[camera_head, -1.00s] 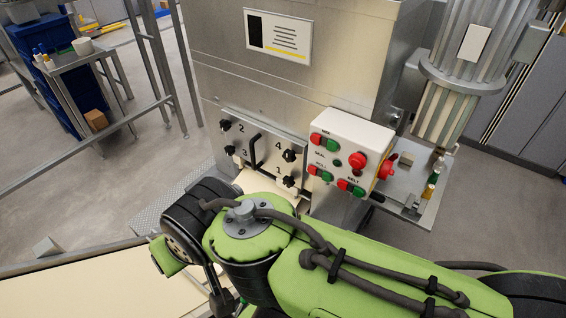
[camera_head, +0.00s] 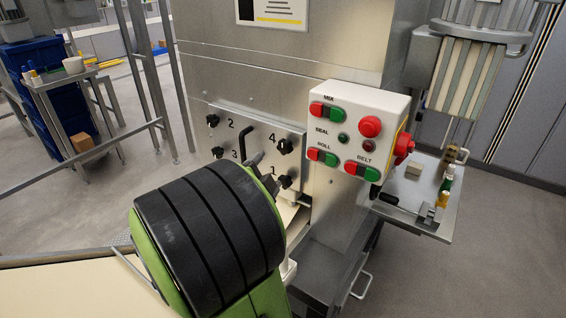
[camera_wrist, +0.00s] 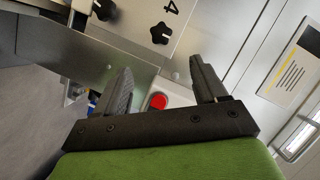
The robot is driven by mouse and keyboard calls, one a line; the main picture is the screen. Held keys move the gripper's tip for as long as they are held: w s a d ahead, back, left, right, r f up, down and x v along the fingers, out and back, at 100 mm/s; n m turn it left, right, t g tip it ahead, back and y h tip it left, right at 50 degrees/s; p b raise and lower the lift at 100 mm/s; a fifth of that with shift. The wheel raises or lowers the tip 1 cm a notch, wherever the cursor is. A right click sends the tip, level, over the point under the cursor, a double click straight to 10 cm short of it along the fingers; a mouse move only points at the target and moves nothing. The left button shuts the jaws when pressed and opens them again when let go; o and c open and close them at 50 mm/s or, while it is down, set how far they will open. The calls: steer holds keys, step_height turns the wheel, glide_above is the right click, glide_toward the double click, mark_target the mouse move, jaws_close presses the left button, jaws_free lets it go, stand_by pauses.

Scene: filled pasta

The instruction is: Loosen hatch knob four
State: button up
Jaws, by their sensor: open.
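Hatch knob four (camera_head: 284,146) is a black lobed knob at the upper right of the hatch plate (camera_head: 245,133), beside the printed 4. In the wrist view knob four (camera_wrist: 160,34) lies beyond the fingertips, between their lines and apart from them. My gripper (camera_wrist: 163,78) is open and empty, its two dark fingers spread. In the head view my green and black wrist hides much of the gripper and the lower plate. Knob one (camera_head: 285,182) is below knob four; knobs two (camera_head: 212,121) and three (camera_head: 217,152) are at the left.
A white control box (camera_head: 357,135) with red and green buttons juts out just right of the hatch. A side shelf (camera_head: 410,205) holds small items farther right. A metal rail (camera_head: 80,157) and a small table (camera_head: 75,83) stand at the left.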

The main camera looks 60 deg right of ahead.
mark_target(283, 149)
steer(key=p+x, duration=0.8)
steer(key=x, duration=0.7)
steer(key=shift+d, duration=0.3)
steer(key=shift+c, duration=0.4)
steer(key=c, duration=1)
